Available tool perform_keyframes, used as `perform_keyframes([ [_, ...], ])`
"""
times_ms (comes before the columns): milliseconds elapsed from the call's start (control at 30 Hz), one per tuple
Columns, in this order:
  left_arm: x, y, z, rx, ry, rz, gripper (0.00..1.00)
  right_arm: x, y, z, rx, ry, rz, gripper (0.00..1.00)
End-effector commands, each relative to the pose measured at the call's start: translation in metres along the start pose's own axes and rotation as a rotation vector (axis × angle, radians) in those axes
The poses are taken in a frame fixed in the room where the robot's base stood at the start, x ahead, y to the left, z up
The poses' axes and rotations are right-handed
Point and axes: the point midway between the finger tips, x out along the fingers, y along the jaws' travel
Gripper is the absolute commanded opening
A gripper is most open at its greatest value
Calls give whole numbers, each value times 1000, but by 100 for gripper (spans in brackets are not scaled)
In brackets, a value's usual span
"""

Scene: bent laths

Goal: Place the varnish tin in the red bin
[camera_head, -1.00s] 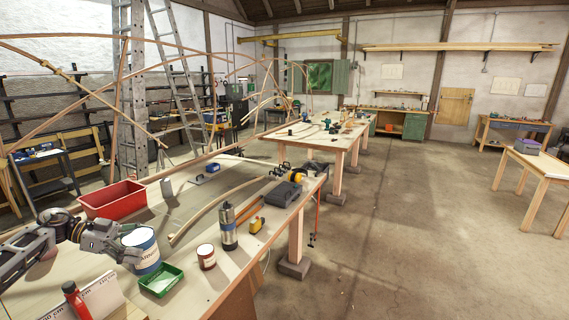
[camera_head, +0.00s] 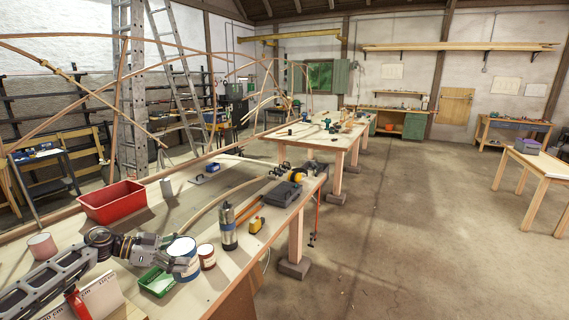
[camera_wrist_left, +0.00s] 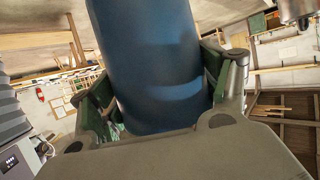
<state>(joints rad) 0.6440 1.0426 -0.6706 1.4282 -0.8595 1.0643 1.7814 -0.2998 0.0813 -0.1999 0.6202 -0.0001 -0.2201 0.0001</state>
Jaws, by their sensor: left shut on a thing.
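The varnish tin (camera_head: 184,246) is a blue and white can on the near workbench in the head view. My left gripper (camera_head: 181,264) is shut on it. In the left wrist view the tin's blue side (camera_wrist_left: 152,70) fills the space between the two fingers (camera_wrist_left: 155,95). I cannot tell whether its base touches the bench. My right gripper is not in view.
A green tray (camera_head: 153,284) lies just left of the tin, partly hidden by my gripper. A small dark red tin (camera_head: 207,258) and a metal flask (camera_head: 228,228) stand close on its right. A pink tin (camera_head: 42,246) stands left of my arm. A long bent lath (camera_head: 207,208) lies behind.

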Motion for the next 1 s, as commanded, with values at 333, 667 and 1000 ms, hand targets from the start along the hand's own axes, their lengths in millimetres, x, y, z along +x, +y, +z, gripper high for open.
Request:
perform_keyframes([
  [333,27,3,15,-51,0,-126,35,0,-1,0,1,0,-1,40],
  [667,44,9,29,-99,1,-243,35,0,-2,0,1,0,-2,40],
  [1000,55,16,43,-144,2,-355,35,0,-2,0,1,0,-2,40],
])
